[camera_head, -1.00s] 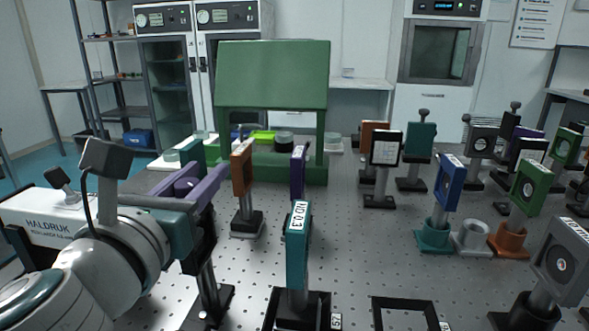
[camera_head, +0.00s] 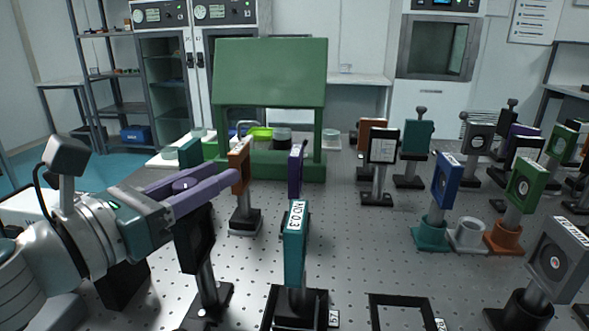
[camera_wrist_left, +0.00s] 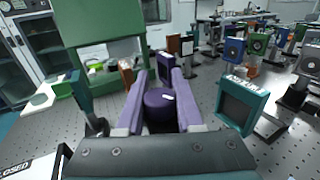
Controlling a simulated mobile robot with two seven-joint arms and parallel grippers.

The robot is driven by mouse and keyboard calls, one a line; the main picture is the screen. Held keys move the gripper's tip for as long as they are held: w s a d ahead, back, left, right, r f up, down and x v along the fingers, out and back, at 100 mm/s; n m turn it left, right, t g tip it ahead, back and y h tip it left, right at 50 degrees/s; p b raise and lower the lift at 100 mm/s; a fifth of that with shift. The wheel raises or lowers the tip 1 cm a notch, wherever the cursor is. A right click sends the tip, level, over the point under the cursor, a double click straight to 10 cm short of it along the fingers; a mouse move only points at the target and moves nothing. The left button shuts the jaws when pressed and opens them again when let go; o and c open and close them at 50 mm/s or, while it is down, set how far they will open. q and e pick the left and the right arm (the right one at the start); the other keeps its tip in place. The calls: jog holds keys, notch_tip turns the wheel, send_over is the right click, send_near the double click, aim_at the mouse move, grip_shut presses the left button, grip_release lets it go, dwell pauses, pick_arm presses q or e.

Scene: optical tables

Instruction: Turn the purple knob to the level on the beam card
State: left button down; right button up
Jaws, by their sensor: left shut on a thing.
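My left gripper (camera_head: 228,178) comes in from the left with long purple fingers. In the left wrist view the purple knob (camera_wrist_left: 160,103), round with a small white mark on top, sits between those fingers. The gripper is shut on it. In the head view the knob (camera_head: 182,185) is mostly hidden by the fingers, above a black post mount (camera_head: 195,240). A white-faced card (camera_head: 382,147) in a black frame stands right of centre; it may be the beam card, but its markings are too small to read. My right gripper is not in view.
A teal plate labelled "ND 0.3" (camera_head: 295,245) stands close to the right of the knob mount. A brown mount (camera_head: 239,170) and a purple plate (camera_head: 296,170) stand beyond the fingers. A green hood (camera_head: 270,75) is behind. Several mounts crowd the right side.

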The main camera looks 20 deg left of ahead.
pick_arm(q)
jog(key=shift+s+d+m+g+h+b, duration=0.25)
jog(key=shift+d+m+g+h+b, duration=0.1)
jog(key=shift+m+g+h+b, duration=1.35)
jog(key=shift+s+d+m+g+h+b, duration=0.25)
jog(key=shift+m+g+h+b, duration=0.9)
jog(key=shift+h, duration=0.95)
jog(key=shift+s+d+m+g+h+b, duration=0.2)
jog(key=shift+d+m+g+h+b, duration=0.2)
jog(key=shift+m+g+h+b, duration=1.05)
jog(key=shift+m+h+p, duration=0.4)
jog(key=shift+h+p, duration=0.1)
jog(key=shift+h, duration=0.05)
jog(key=c, duration=0.5)
grip_release()
jog(key=shift+c, duration=0.2)
notch_tip(320, 180, up, 20)
jog(key=p, duration=0.4)
